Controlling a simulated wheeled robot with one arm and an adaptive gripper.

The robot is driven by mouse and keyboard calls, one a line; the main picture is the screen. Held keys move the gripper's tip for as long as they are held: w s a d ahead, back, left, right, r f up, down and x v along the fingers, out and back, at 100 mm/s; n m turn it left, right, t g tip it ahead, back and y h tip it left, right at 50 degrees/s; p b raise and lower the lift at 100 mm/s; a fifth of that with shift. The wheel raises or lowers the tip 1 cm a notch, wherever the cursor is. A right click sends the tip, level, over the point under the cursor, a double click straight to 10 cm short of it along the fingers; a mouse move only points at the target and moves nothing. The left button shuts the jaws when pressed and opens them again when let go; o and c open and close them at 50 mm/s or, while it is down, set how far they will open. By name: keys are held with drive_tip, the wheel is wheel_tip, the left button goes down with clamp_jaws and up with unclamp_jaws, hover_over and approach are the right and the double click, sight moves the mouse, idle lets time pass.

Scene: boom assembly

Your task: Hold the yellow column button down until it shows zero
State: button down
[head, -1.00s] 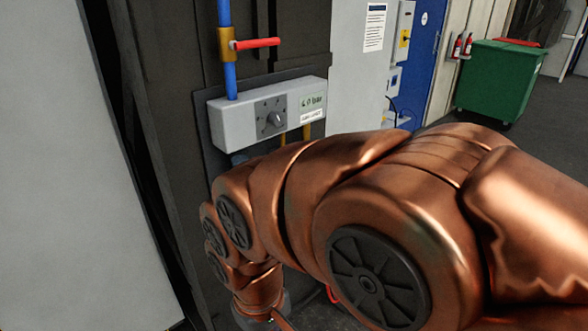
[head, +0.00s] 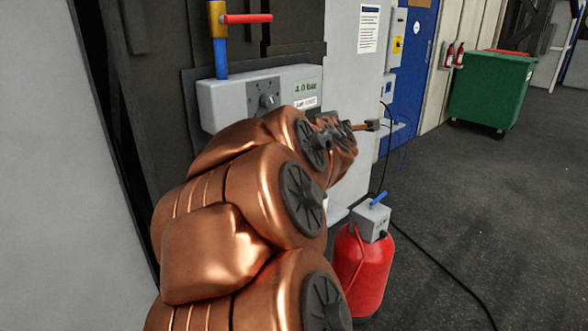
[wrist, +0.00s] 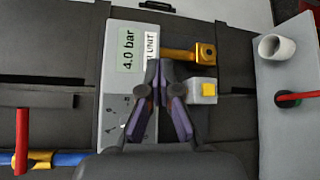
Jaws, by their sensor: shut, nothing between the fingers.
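Behind the fingers is a grey control unit (wrist: 114,100) whose display (wrist: 130,46) reads 4.0 bar. The head view also shows the unit (head: 225,105) and its display (head: 305,87) at 4.0 bar. In that view my arm covers the unit's lower part, and I cannot make out the yellow button.
A red-handled valve (head: 246,18) on a blue pipe stands above the unit. A red tank (head: 362,268) with a grey box stands on the floor at right, with a black cable beyond. A brass fitting (wrist: 187,55) lies beside the button. Open floor extends right, towards a green bin (head: 490,90).

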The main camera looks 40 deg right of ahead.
drive_tip(key=w+d+f+n+t+y+b, duration=0.25)
drive_tip(key=d+n+t+b, duration=0.3)
drive_tip(key=n, duration=0.65)
drive_tip(key=s+a+f+n+t+y+b, duration=0.1)
drive_tip(key=f+n+y+b, duration=0.1)
drive_tip(key=f+n+y, duration=0.3)
drive_tip(key=s+a+f+n+t+y+b, duration=0.1)
drive_tip(key=a+f+n+y+b, duration=0.1)
drive_tip(key=f+n+y, duration=0.3)
wheel_tip(320, 180, down, 4)
drive_tip(key=n, duration=0.3)
drive_tip(key=shift+n, duration=0.3)
drive_tip(key=shift+a+t, duration=0.1)
drive_tip(key=shift+t, duration=0.15)
drive_tip(key=w+p, duration=0.2)
drive_tip(key=w, duration=1.2)
drive_tip(key=shift+p, duration=0.4)
